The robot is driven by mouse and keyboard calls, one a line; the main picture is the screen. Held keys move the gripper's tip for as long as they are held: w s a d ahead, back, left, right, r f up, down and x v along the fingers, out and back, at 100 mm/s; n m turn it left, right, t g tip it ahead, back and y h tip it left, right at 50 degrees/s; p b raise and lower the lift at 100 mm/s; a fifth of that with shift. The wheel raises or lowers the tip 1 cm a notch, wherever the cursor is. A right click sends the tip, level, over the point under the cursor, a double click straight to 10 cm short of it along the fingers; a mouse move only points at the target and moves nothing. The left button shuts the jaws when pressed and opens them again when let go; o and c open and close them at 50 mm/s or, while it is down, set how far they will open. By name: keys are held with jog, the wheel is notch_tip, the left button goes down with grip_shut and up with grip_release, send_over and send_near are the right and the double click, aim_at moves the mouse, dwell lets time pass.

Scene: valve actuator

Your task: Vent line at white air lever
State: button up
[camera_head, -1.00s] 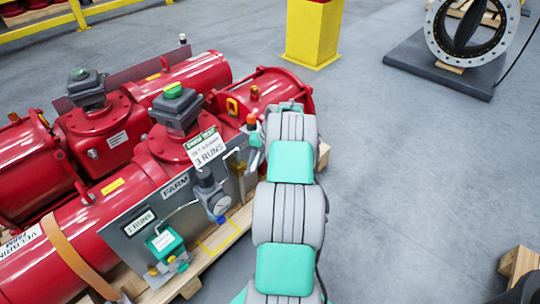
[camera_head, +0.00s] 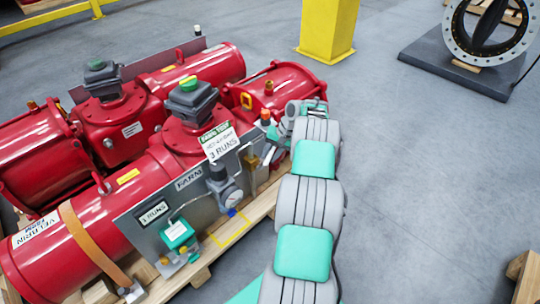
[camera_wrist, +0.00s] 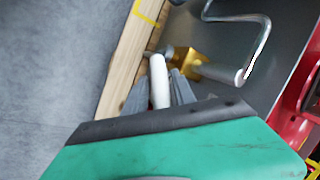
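The white air lever (camera_wrist: 159,82) shows in the wrist view as a short white bar. It lies between the two grey fingers of my gripper (camera_wrist: 158,92), which are apart on either side of it. I see no clear squeeze on it. A brass valve body (camera_wrist: 187,66) sits just beyond the fingertips, beside the lever's far end.
Red actuators (camera_head: 128,196) lie on a wooden pallet (camera_head: 258,211). A bent metal pipe (camera_wrist: 262,38) and a grey cylinder (camera_wrist: 222,73) are close right of the fingers.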

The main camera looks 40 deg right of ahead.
aim_at(275, 147)
jog(key=shift+o, duration=0.8)
jog(key=shift+r, duration=0.1)
jog(key=shift+r, duration=0.2)
jog(key=p+v, duration=0.2)
jog(key=v, duration=0.5)
jog(key=shift+r, duration=0.1)
jog(key=shift+d, duration=0.1)
